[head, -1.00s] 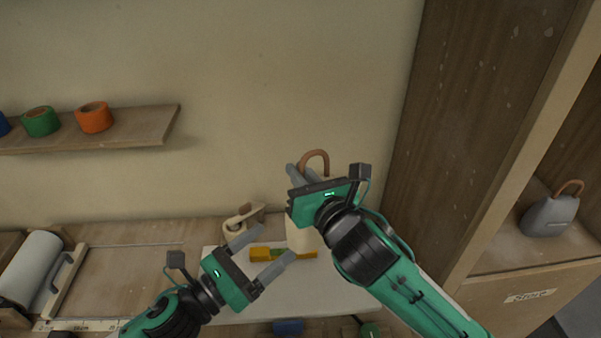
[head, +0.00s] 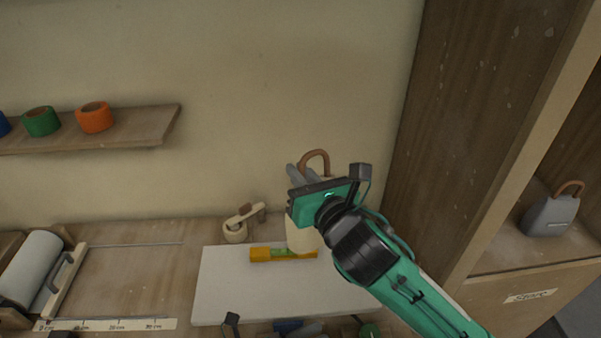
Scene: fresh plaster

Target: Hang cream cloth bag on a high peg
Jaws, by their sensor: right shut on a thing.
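The cream cloth bag (head: 301,239) is at the middle of the head view, above or at the back of the white board. Its brown looped handle (head: 316,155) stands up above my right gripper (head: 296,176). The right gripper is shut on the bag and hides much of it. Whether the bag's bottom touches the board I cannot tell. My left gripper is almost wholly below the lower picture edge; only its small camera (head: 232,319) and a grey finger part (head: 305,330) show. No peg is in view.
A yellow and green spirit level (head: 268,255) lies on the white board (head: 222,288), beside the bag. A tape dispenser (head: 235,233) stands behind. A shelf (head: 140,130) with tape rolls is at left; a tall wooden cabinet (head: 450,130) with a grey bag (head: 550,214) is at right. The wall between is bare.

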